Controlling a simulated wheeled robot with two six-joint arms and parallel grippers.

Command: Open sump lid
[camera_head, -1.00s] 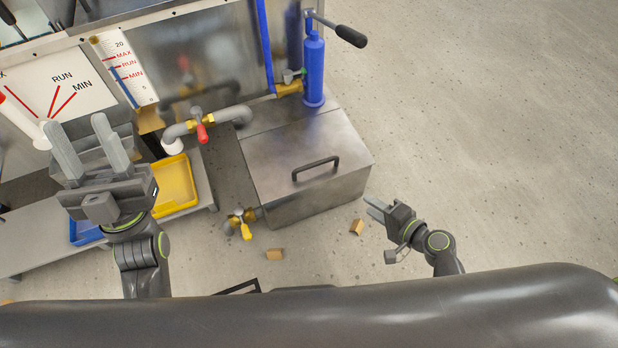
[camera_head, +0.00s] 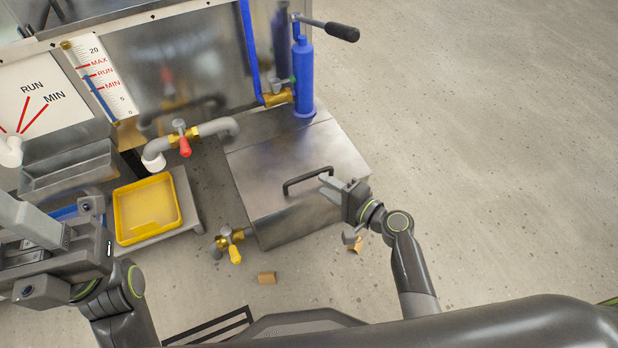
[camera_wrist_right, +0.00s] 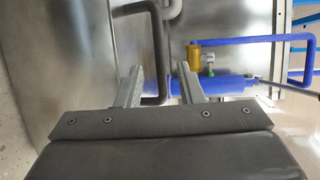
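The sump lid (camera_head: 262,172) is a grey metal plate lying closed on the sump box (camera_head: 290,228). Its dark bar handle (camera_head: 307,179) stands near the front right of the lid. My right gripper (camera_head: 332,184) is open at the right end of the handle, above the lid. In the right wrist view the handle (camera_wrist_right: 158,45) runs into the gap between the two spread fingers (camera_wrist_right: 160,88); I cannot tell if they touch it. My left gripper (camera_head: 22,225) is at the left edge, partly cut off, empty, its fingers apart.
A blue hand pump (camera_head: 303,78) with a lever stands behind the lid. A red-handled valve (camera_head: 184,146) and a yellow-handled valve (camera_head: 234,253) sit left of the box. A yellow tray (camera_head: 125,226) lies further left. The floor at right is clear.

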